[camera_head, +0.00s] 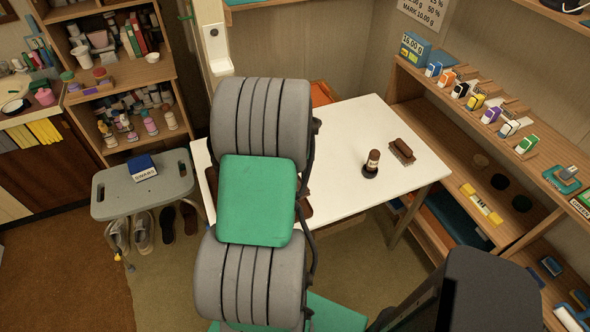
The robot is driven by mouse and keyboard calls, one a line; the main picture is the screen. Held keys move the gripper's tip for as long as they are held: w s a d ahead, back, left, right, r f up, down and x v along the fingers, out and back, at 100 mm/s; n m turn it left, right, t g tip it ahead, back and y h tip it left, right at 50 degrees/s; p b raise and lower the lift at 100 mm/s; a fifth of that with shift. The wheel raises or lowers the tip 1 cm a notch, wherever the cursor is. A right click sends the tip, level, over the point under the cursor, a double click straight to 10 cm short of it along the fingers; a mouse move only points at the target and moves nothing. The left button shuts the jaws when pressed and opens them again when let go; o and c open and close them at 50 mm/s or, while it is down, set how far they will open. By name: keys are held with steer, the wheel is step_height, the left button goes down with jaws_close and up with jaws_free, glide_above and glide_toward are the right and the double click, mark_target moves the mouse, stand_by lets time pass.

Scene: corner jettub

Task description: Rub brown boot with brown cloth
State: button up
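A white table (345,125) stands ahead. My large grey-and-green arm links cover its left part. Small brown parts show at both sides of the arm, a left one (211,178) and a right one (305,208); they are too hidden to tell whether they are the brown boot, the cloth or something else. No whole boot or cloth can be made out on the table. My gripper is not visible.
A dark brown bottle (372,161) stands upright on the table, with a brown brush-like block (402,150) to its right. A grey stool (140,190) at left has shoes under it. Shelves (480,115) line the right side. Floor at lower left is clear.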

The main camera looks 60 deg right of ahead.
steer(key=shift+r+p, duration=0.75)
steer(key=shift+r, duration=0.7)
